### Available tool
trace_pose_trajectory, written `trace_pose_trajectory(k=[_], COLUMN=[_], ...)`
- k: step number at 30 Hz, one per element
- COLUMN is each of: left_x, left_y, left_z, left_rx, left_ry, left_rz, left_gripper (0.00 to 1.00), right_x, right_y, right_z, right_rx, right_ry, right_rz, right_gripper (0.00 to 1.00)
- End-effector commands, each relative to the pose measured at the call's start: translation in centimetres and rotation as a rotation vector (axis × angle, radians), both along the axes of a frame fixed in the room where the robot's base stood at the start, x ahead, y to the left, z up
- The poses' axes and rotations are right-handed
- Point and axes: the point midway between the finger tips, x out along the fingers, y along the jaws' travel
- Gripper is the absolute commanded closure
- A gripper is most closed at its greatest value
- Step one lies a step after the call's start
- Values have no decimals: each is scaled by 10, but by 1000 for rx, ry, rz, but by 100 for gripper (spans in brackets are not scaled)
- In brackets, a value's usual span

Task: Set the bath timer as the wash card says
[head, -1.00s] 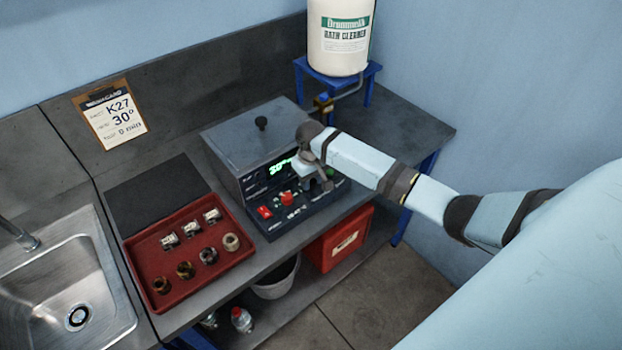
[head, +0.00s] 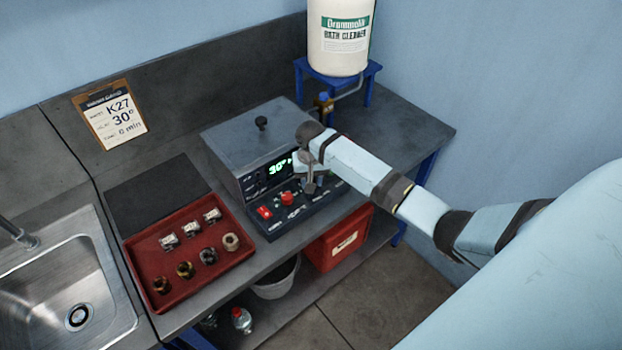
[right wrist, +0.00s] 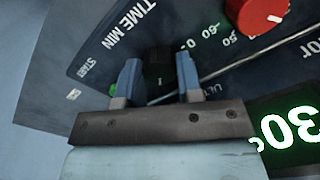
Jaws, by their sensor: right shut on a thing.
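The wash card (head: 115,112) leans at the back left and reads K27 and 30°, with a time in minutes too small to read surely. The grey bath (head: 235,147) has a green display (head: 278,169) reading 30°, also in the right wrist view (right wrist: 288,132). In the right wrist view, the fingers of my right gripper (right wrist: 160,80) are shut on the dark timer knob (right wrist: 160,70), beside the TIME MIN label. Its pointer and exact setting are hard to see. In the head view my right gripper (head: 309,186) covers that part of the panel. My left gripper is out of view.
A red knob (right wrist: 258,14) sits beside the timer scale. A red tray (head: 190,278) with several small parts lies left of the bath, near the sink (head: 70,290). A cleaner container (head: 338,40) stands on a blue stand behind.

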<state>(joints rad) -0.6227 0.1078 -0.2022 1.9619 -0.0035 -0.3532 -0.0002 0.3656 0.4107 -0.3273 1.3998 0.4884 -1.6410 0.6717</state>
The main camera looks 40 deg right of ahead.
Motion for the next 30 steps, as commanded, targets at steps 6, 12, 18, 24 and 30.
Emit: trace_pose_trajectory(k=[6, 12, 18, 24, 30], left_x=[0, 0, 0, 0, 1], left_y=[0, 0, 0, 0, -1], left_z=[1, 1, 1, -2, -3], left_rx=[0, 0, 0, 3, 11], left_ry=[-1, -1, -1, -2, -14], left_rz=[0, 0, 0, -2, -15], left_gripper=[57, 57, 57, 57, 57], right_x=[0, 0, 0, 1, 1], right_y=[0, 0, 0, 0, 0], right_z=[1, 0, 0, 15, 58], right_rx=[0, 0, 0, 1, -1], right_ry=[-1, -1, -1, -4, -6], right_rz=[0, 1, 1, 2, 1], right_gripper=[90, 41, 41, 41, 41])
